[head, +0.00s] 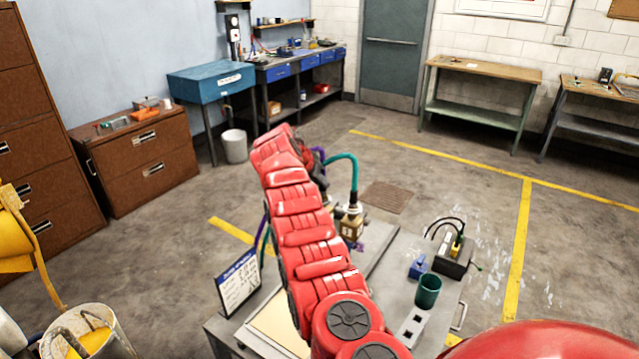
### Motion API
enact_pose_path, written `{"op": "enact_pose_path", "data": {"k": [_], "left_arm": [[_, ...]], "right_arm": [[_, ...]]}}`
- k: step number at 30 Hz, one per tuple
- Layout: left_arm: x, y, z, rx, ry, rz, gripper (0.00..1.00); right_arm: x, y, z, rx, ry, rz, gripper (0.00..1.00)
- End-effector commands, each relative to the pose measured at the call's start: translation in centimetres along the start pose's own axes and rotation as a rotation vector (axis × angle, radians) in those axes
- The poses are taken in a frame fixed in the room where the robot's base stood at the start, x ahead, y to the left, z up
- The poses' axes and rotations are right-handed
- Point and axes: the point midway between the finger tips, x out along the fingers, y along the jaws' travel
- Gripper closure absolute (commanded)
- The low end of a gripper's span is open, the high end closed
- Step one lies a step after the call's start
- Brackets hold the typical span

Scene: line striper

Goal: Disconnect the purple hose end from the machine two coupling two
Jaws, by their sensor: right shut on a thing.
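My red right arm reaches over the cart from the bottom and hides much of the middle. My right gripper (323,189) is partly hidden behind its own wrist. It is shut at the purple hose (318,153), which bends just above the jaws; the held end itself is hidden. A teal hose (351,167) arches down to a brass-coloured fitting (351,224) just right of the gripper. I cannot tell whether the purple end still sits in a coupling. My left gripper is not in view.
The grey cart top (385,285) carries a green cup (428,291), a blue block (418,267), a dark box with cables (453,259) and a white socket plate (409,328). A sign (238,284) stands at its left edge. Open floor lies beyond.

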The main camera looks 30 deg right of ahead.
Motion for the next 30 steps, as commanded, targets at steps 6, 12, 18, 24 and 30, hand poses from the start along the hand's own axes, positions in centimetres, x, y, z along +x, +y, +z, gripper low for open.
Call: {"op": "enact_pose_path", "data": {"k": [6, 12, 18, 24, 30], "left_arm": [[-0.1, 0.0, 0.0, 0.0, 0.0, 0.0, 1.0], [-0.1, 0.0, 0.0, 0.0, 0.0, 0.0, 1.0], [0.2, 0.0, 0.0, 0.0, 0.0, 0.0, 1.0], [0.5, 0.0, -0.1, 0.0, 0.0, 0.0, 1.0], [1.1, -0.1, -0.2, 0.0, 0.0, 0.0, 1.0]], "right_arm": [[-0.5, 0.0, -0.4, 0.002, 0.002, -0.002, 1.0], [-0.7, 0.0, -0.6, 0.002, 0.002, -0.002, 1.0], [-1.5, 0.0, -1.3, 0.003, 0.003, -0.003, 1.0], [-2.3, 0.0, -2.0, 0.003, 0.003, -0.002, 1.0], [-3.1, 0.0, -2.7, 0.002, 0.002, -0.001, 1.0]]}}
